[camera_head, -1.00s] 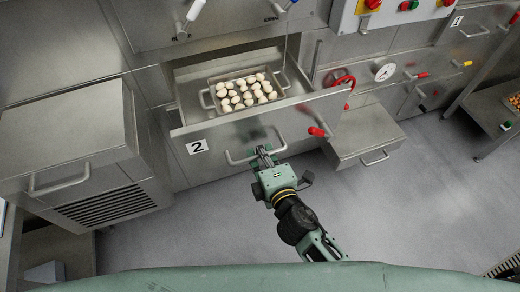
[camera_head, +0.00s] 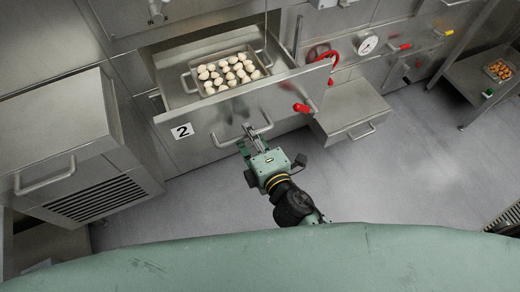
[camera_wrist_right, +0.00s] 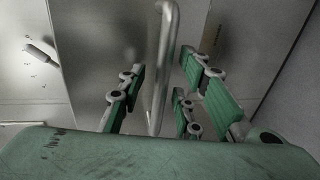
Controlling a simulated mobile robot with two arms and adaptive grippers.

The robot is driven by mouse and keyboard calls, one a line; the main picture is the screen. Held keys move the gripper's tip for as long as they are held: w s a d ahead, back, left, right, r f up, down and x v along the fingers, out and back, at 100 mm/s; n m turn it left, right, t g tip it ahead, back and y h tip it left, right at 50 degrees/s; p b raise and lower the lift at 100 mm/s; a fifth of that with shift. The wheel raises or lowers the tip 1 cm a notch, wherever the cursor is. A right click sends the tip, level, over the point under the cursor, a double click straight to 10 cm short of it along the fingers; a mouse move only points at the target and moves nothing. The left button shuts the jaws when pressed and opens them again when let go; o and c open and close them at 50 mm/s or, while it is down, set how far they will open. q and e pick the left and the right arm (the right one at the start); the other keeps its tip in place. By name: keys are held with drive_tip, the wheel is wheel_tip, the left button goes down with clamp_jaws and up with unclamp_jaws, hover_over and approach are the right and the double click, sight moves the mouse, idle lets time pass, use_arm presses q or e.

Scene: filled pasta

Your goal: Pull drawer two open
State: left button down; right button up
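Drawer two (camera_head: 215,135) is a steel drawer with a label "2" (camera_head: 182,131) on its front. It stands pulled out, and a steel tray (camera_head: 194,86) of pale filled pasta (camera_head: 228,72) shows inside it. My right gripper (camera_head: 248,134) is at the bar handle (camera_head: 225,143) on the drawer front. In the right wrist view the handle (camera_wrist_right: 165,50) runs between the green fingers (camera_wrist_right: 160,85), which stand apart on both sides with a visible gap. Whether any finger touches the bar is unclear. My left gripper is out of view.
A steel cabinet with a handle (camera_head: 45,178) stands close on the left. A low steel box (camera_head: 350,112) juts out right of the drawer. A table (camera_head: 475,85) with a small tray (camera_head: 499,70) is at far right. Grey floor (camera_head: 400,180) is clear at right.

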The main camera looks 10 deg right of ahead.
drive_tip(key=v, duration=0.9)
drive_tip(key=shift+s, duration=0.35)
drive_tip(key=shift+d, duration=0.1)
drive_tip(key=s+d+f+m+g+h, duration=0.1)
drive_tip(key=s+d+f+m+g, duration=0.15)
drive_tip(key=f, duration=0.75)
drive_tip(key=s+d+f+m+g+h, duration=0.1)
drive_tip(key=s+d+f+m+g, duration=0.15)
drive_tip(key=f, duration=0.85)
drive_tip(key=s+d+f+m+g+h, duration=0.1)
drive_tip(key=s+d+f+m+g, duration=0.2)
drive_tip(key=f, duration=0.7)
drive_tip(key=s+d+f+m+g+h, duration=0.1)
drive_tip(key=s+d+f+m+g, duration=0.2)
drive_tip(key=s+d+f+m, duration=0.2)
drive_tip(key=s+d+f+m+g, duration=0.2)
drive_tip(key=s+d+f+m, duration=0.3)
drive_tip(key=s+f, duration=0.7)
drive_tip(key=s+m, duration=0.1)
drive_tip(key=s, duration=0.4)
drive_tip(key=shift+s+f+g+h, duration=0.15)
drive_tip(key=shift+g+h, duration=0.25)
